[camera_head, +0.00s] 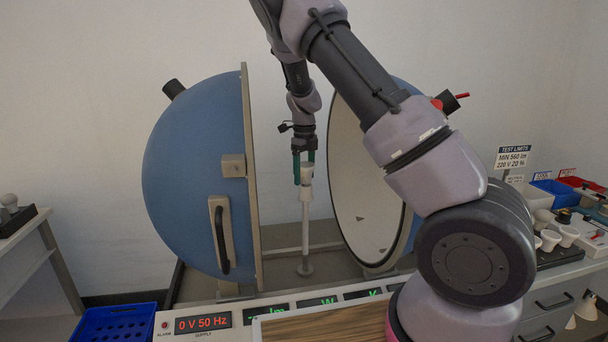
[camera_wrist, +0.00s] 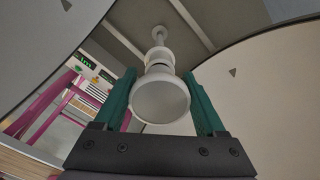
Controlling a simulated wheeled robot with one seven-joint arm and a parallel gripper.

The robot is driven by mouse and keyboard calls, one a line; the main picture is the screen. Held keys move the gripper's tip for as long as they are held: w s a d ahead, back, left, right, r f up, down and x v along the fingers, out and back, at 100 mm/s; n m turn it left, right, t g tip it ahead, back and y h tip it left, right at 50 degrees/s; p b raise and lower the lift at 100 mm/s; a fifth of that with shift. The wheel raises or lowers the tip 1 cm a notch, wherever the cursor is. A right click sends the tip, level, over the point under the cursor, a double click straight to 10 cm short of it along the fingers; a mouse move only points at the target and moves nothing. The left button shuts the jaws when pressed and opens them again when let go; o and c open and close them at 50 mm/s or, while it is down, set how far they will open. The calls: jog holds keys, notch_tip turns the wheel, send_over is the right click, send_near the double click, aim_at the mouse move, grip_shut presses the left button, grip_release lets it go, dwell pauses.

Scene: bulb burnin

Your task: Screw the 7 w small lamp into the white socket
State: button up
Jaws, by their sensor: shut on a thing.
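My gripper (camera_head: 304,168) hangs fingers down between the two halves of the open blue sphere, above a white post. Its green fingers are shut on a small white lamp (camera_head: 307,174), which also shows between the fingers in the wrist view (camera_wrist: 160,98). The white socket (camera_head: 306,193) tops the thin upright post. The lamp is in line with the socket and right at its top; I cannot tell whether its thread is engaged. In the wrist view the socket (camera_wrist: 159,55) lies just beyond the lamp, partly hidden by it. The lamp's wattage marking is not readable.
The blue left half (camera_head: 195,175) and the open right half (camera_head: 362,190) stand close on both sides of my gripper. The supply panel (camera_head: 203,322) in front reads 0 V 50 Hz. A blue crate (camera_head: 113,323) is at lower left; bins and lamps are at right.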

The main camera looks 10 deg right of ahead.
jog(key=m, duration=0.6)
jog(key=shift+s+f, duration=0.2)
jog(key=m, duration=0.3)
jog(key=shift+d+m, duration=0.1)
jog(key=shift+m, duration=0.2)
jog(key=m, duration=0.9)
jog(key=shift+d, duration=0.2)
jog(key=o, duration=1.2)
jog(key=shift+o, duration=0.2)
jog(key=shift+r, duration=0.1)
